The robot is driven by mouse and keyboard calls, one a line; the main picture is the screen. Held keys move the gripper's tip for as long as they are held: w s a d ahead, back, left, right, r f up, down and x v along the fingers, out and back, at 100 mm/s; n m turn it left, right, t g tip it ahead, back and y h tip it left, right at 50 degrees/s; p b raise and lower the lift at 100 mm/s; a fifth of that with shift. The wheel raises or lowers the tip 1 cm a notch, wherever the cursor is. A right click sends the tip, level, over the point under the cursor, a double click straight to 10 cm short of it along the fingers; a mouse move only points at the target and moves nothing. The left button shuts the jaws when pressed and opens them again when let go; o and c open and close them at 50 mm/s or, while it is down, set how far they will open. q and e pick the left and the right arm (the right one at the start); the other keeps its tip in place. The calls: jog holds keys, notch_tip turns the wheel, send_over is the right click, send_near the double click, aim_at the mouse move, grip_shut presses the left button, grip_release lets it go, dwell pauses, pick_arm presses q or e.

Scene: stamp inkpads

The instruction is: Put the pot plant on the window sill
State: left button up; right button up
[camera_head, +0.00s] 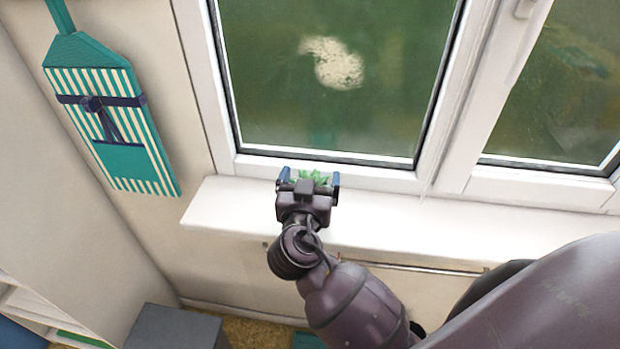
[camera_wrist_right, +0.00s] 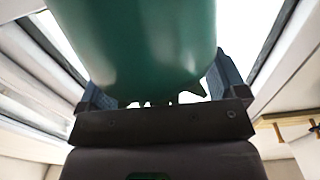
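The pot plant shows as green leaves (camera_head: 318,178) between the blue fingers of my right gripper (camera_head: 310,180) in the head view. In the right wrist view its smooth teal-green pot (camera_wrist_right: 140,40) fills the space between the two fingers, and my right gripper is shut on it. The white window sill (camera_head: 430,226) runs below the window. The gripper and plant appear over the sill's left part, close to the window frame. The pot's base is hidden in the head view, so I cannot tell whether it touches the sill. My left gripper is not in view.
The closed window (camera_head: 300,100) with its white frame stands right behind the plant. A striped teal hanging (camera_head: 115,125) is on the wall at the left. A grey box (camera_head: 172,328) stands below. The sill to the right of the gripper looks clear.

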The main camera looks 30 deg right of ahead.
jog(key=shift+o, duration=0.2)
jog(key=shift+r, duration=0.2)
jog(key=b+v, duration=0.2)
jog(key=v, duration=1)
jog(key=shift+f, duration=0.1)
jog(key=shift+a, duration=0.1)
